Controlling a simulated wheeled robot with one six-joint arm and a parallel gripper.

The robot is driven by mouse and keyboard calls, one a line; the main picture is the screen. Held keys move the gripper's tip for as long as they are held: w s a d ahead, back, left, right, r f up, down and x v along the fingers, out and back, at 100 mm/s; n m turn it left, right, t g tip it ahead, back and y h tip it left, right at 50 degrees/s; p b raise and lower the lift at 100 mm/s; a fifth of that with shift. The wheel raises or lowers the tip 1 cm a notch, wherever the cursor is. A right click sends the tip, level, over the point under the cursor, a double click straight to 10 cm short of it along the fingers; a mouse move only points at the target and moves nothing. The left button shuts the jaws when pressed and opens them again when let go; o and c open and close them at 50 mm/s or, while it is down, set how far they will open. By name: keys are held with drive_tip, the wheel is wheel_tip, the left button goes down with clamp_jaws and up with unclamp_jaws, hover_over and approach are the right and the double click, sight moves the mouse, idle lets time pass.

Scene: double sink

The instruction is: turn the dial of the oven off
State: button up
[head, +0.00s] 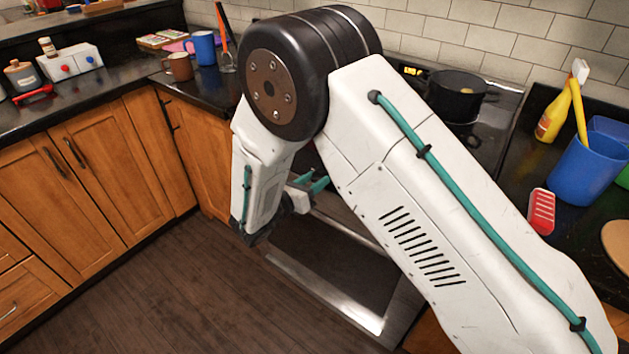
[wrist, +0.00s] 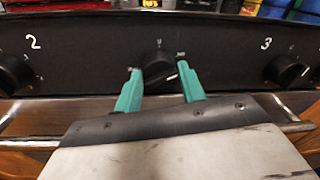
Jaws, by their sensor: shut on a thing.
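The oven dial (wrist: 160,67) is a black round knob in the middle of the black control panel in the wrist view. Small white marks surround it, too small to read. My gripper (wrist: 160,71) has its teal fingers on either side of this dial and is shut on it. In the head view my gripper (head: 312,183) is in front of the oven (head: 345,280), and my arm hides the panel and the dial there.
Other knobs flank the dial: one by the "2" (wrist: 12,72) and one by the "3" (wrist: 285,71). A metal rail (wrist: 35,112) runs below the panel. A black pot (head: 457,95) stands on the cooktop. The floor (head: 190,290) in front is clear.

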drive_tip(key=n, duration=0.6)
drive_tip(key=shift+a, duration=0.15)
drive_tip(key=n, duration=0.6)
drive_tip(key=shift+f+t+h, duration=0.15)
drive_tip(key=shift+t+h, duration=0.25)
drive_tip(key=shift+n, duration=0.4)
drive_tip(key=o, duration=0.9)
drive_tip(key=shift+o, duration=0.2)
drive_tip(key=v, duration=0.7)
drive_tip(key=shift+s+a, duration=0.15)
drive_tip(key=shift+s, duration=0.2)
drive_tip(key=shift+f, duration=0.1)
